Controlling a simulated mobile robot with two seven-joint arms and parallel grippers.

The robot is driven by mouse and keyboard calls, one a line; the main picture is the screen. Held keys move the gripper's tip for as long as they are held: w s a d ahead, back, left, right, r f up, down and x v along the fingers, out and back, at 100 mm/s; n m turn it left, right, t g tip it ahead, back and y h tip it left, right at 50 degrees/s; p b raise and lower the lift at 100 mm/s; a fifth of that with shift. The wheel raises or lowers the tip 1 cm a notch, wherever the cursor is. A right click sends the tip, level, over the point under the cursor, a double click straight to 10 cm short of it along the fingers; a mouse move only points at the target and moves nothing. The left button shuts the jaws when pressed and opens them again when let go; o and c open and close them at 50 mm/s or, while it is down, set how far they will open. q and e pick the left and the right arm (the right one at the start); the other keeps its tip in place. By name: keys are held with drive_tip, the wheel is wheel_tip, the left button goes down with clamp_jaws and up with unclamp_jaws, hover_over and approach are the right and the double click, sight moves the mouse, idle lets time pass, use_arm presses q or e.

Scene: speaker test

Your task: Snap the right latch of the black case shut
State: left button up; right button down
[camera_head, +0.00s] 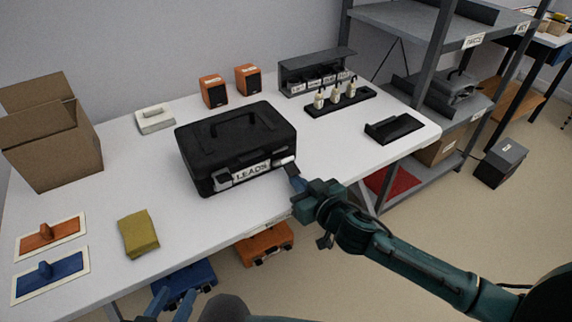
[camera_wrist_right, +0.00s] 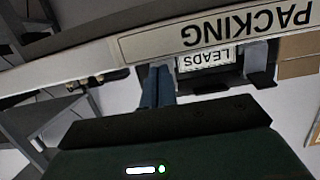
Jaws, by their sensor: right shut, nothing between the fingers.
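The black case (camera_head: 235,135) stands on the white table with its lid down and a LEADS label (camera_head: 252,172) on its front. The label also shows upside down in the right wrist view (camera_wrist_right: 207,58). The right latch (camera_head: 284,161) is a pale plate at the front right; I cannot tell whether it is fastened. The left latch (camera_head: 224,180) is left of the label. My right gripper (camera_head: 292,170) is shut and empty, close by the right latch; contact is unclear. Its blue fingers (camera_wrist_right: 157,87) are together. My left gripper (camera_head: 171,300) is open and low, before the table's front edge.
An open cardboard box (camera_head: 50,145) stands at the left. Two orange speakers (camera_head: 228,88), a bottle rack (camera_head: 340,100) and a black stand (camera_head: 394,128) are behind and right of the case. A yellow cloth (camera_head: 138,233) lies front left. A PACKING strip (camera_wrist_right: 215,30) marks the table edge.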

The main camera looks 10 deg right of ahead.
use_arm(q)
drive_tip(key=shift+r, duration=0.15)
use_arm(e)
drive_tip(key=shift+s+d, duration=0.3)
drive_tip(key=shift+s, duration=0.6)
drive_tip(key=shift+s+d, duration=0.35)
drive_tip(key=shift+s, duration=0.5)
drive_tip(key=shift+s+d, duration=0.3)
drive_tip(key=shift+s, duration=0.6)
